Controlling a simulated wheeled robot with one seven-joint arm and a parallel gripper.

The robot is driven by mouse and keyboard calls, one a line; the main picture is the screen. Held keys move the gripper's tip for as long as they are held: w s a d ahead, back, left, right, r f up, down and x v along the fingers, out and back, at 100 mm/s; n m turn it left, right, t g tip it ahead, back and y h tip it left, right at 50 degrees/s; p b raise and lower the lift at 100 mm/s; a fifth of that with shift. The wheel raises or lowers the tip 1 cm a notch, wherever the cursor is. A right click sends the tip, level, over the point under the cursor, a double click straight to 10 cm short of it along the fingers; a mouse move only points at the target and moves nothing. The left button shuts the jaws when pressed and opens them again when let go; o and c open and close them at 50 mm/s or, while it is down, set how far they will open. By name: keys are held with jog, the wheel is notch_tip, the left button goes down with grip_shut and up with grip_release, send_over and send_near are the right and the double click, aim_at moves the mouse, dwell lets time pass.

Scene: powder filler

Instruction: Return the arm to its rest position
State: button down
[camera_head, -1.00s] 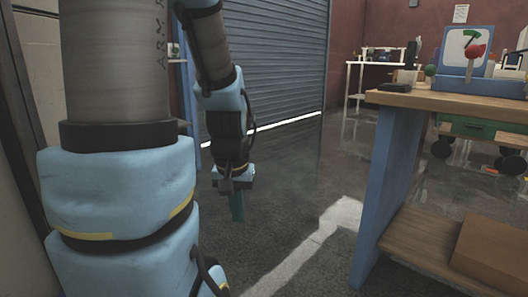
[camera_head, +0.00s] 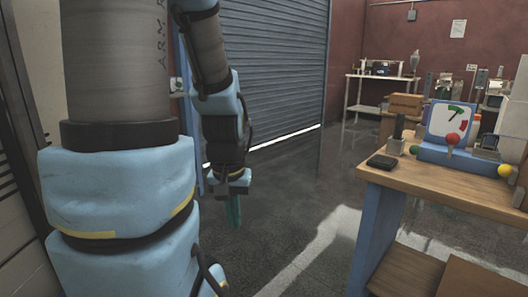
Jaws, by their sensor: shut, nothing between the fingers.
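My arm, in light blue and grey sections, fills the left of the head view and hangs down from the top. My gripper (camera_head: 234,212) points down at the arm's end, with teal fingers close together and nothing between them. It hangs over open floor, in front of the grey roller shutter (camera_head: 275,75) and well left of the workbench.
A wooden workbench (camera_head: 425,182) with blue legs stands at the right. It bears a blue device with a dial (camera_head: 452,122) and a black flat box (camera_head: 383,162). A white table (camera_head: 355,95) stands at the back. The floor (camera_head: 300,195) between arm and bench is clear.

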notch_tip(320, 180, up, 14)
jog(key=p, duration=1.1)
jog(key=shift+f, duration=0.1)
